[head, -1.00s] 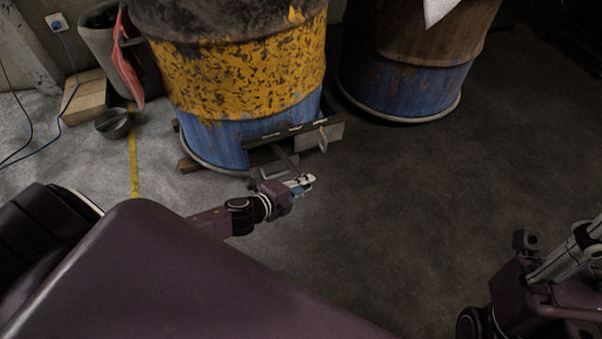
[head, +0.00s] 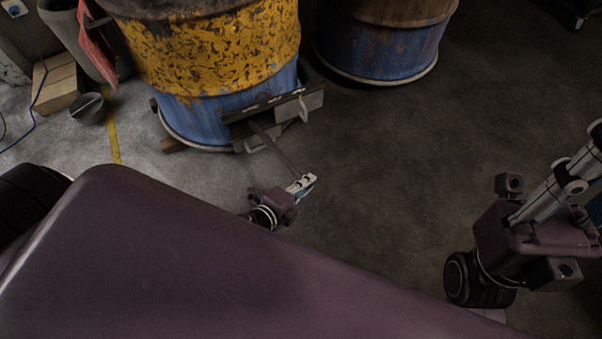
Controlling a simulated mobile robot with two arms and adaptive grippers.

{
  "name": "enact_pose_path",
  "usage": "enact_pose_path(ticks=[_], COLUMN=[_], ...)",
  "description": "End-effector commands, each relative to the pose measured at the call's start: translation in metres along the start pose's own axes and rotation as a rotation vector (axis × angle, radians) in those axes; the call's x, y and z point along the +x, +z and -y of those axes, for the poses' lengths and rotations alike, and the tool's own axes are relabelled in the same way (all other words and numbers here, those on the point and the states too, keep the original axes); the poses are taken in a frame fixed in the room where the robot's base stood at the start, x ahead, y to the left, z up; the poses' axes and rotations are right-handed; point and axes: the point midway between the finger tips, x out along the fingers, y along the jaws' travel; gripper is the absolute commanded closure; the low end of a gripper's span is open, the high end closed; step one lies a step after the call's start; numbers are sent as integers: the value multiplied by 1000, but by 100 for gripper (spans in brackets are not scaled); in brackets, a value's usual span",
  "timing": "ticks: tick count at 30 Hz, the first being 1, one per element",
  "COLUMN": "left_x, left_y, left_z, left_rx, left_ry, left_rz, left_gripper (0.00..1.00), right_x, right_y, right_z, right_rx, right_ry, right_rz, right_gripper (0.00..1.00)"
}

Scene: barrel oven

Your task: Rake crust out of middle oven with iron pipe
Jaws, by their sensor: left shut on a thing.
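The oven is a rusty yellow and blue barrel (head: 222,60) at the upper left centre. A metal-framed opening (head: 268,108) sits low on its front right side. My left gripper (head: 304,184) is in front of and below this opening, shut on the thin dark iron pipe (head: 277,146). The pipe slants up and left from the gripper to the opening; its far end is hidden there. No crust can be made out. My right gripper (head: 572,185) is at the right edge, partly cut off, away from the oven.
A second barrel (head: 380,40), brown over blue, stands to the right behind. A small metal bowl (head: 88,108), a wooden block (head: 58,82) and a grey bin (head: 68,38) with a red piece stand at the left. The dark floor (head: 400,150) is clear at centre right.

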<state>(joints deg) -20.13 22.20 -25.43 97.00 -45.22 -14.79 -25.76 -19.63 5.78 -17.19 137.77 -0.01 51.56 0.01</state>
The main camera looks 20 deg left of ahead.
Motion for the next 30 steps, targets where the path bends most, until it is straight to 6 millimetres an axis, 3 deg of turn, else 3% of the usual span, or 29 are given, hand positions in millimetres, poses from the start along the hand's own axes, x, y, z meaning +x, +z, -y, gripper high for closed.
enact_pose_path(ticks=[21, 30], left_x=[-35, -46], left_y=[-78, -101], left_z=[-20, -25], left_rx=[-3, 0], left_ry=[0, -1], left_rz=[-1, -1], left_gripper=[100, 100], right_x=[-16, -21], right_y=[7, 7], right_z=[0, 0], right_rx=[1, 0], right_ry=[6, 4], right_rz=[22, 15], right_gripper=[74, 74])
